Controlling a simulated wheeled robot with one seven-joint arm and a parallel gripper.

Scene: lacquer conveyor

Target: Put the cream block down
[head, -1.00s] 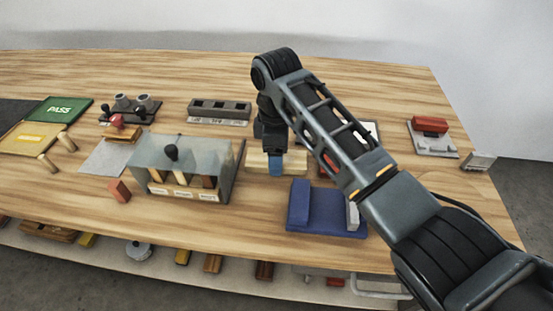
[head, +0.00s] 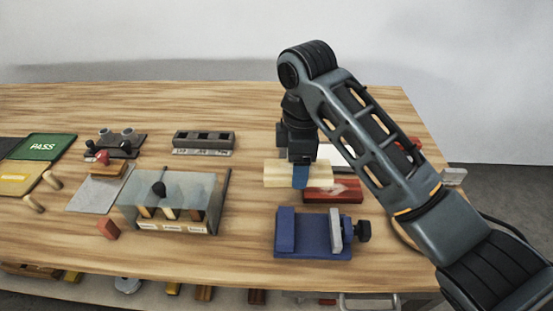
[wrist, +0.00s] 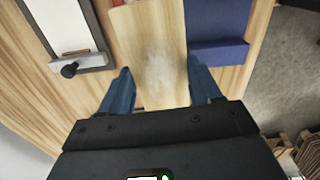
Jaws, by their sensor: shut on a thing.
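The cream block (head: 270,173) is a long pale wooden bar, level, in my gripper (head: 300,182). The blue fingers are shut on its sides near its middle. In the head view it overlaps the left end of a dark red block (head: 340,192), and seems to hang a little above the table. In the wrist view the cream block (wrist: 150,40) lies between the two fingers of my gripper (wrist: 160,88), with a pale smudge on its top. Its underside is hidden.
A blue vise (head: 313,245) with a grey jaw and dark knob stands just in front. A clipboard-like plate (wrist: 62,20) shows in the wrist view. Bare wood (head: 250,215) lies between box and vise.

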